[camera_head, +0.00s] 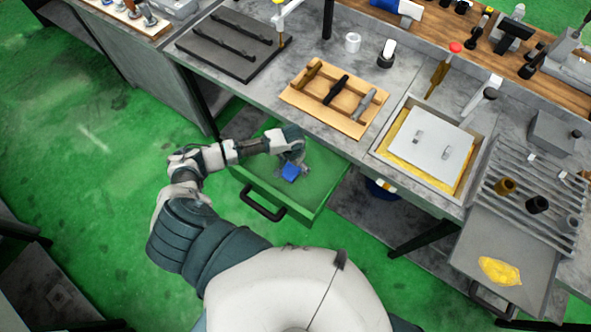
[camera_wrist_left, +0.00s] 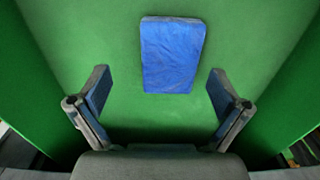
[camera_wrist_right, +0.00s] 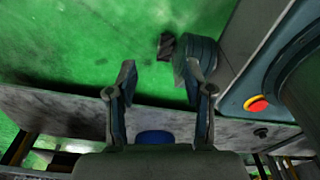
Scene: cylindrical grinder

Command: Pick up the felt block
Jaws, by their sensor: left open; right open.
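A blue felt block (camera_head: 291,172) lies in the open green drawer (camera_head: 262,192) under the workbench. In the left wrist view the block (camera_wrist_left: 172,55) lies flat on the drawer's green floor, just beyond the fingertips and roughly centred between them. My left gripper (camera_head: 292,155) reaches down into the drawer. In the left wrist view its two fingers (camera_wrist_left: 155,92) are spread wide with nothing between them. My right gripper (camera_wrist_right: 162,85) shows only in the right wrist view, with its fingers apart and empty. The right arm is out of the head view.
The drawer's green walls stand close on both sides of the left gripper. A black handle (camera_head: 262,207) is on its front. The workbench above holds a wooden tray (camera_head: 318,112) and a yellow-lined box (camera_head: 381,144). A yellow cloth (camera_head: 499,270) lies at the right.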

